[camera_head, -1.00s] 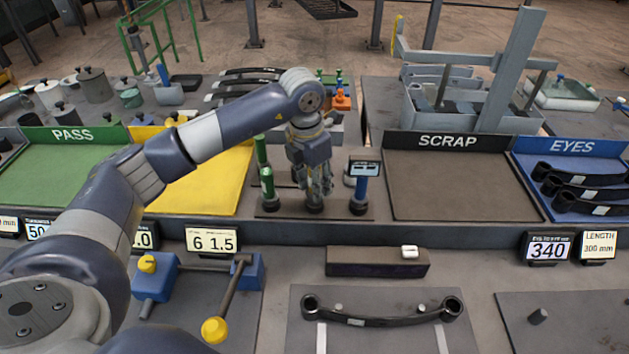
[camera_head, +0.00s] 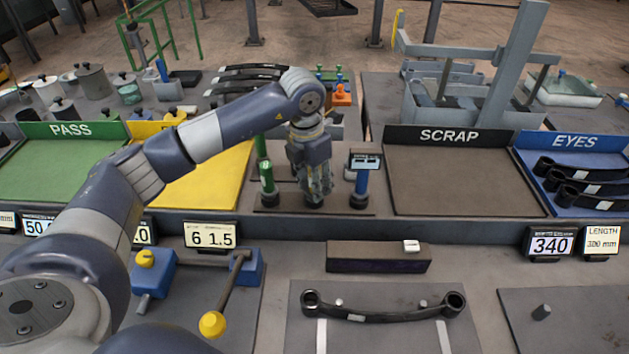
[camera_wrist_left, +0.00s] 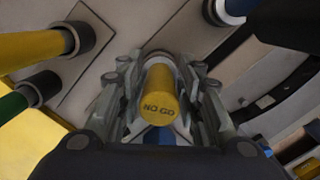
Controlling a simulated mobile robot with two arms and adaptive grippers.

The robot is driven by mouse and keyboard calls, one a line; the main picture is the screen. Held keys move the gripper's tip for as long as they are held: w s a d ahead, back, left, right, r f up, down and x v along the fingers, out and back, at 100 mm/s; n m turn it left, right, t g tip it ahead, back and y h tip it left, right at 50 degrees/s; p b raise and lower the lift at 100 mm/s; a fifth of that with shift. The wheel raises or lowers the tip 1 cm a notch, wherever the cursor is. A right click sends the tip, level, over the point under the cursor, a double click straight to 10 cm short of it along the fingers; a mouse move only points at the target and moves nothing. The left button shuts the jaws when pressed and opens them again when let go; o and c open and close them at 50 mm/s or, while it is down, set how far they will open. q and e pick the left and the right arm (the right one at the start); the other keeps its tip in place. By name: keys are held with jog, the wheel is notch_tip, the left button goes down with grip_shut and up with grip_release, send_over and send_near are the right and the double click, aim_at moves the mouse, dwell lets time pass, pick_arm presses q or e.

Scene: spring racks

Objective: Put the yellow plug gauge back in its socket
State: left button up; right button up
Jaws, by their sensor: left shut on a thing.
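The yellow plug gauge (camera_wrist_left: 160,98), its end marked NO GO, is between the fingers of my left gripper (camera_wrist_left: 160,95) in the left wrist view. The gripper is shut on it. In the head view my left gripper (camera_head: 316,185) points down over the gauge stand (camera_head: 270,211), between the green plug gauges (camera_head: 267,178) and the blue one (camera_head: 361,182). Its fingers hide the held gauge there. A black socket (camera_head: 313,203) shows just below the fingertips; I cannot tell whether the gauge is seated in it. My right gripper is not in view.
In the left wrist view another yellow handle (camera_wrist_left: 30,47) and a green one (camera_wrist_left: 12,106) stand in black collars close by. The yellow tray (camera_head: 215,180) lies left of the stand, the SCRAP tray (camera_head: 455,185) right. A leaf spring (camera_head: 385,318) lies in front.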

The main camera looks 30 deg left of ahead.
pick_arm(q)
jog(key=o, duration=1.1)
jog(key=shift+o, duration=0.4)
jog(key=shift+f, duration=0.1)
jog(key=o, duration=0.4)
jog(key=shift+r+p, duration=2.35)
jog(key=shift+r, duration=1.75)
jog(key=shift+f, duration=0.1)
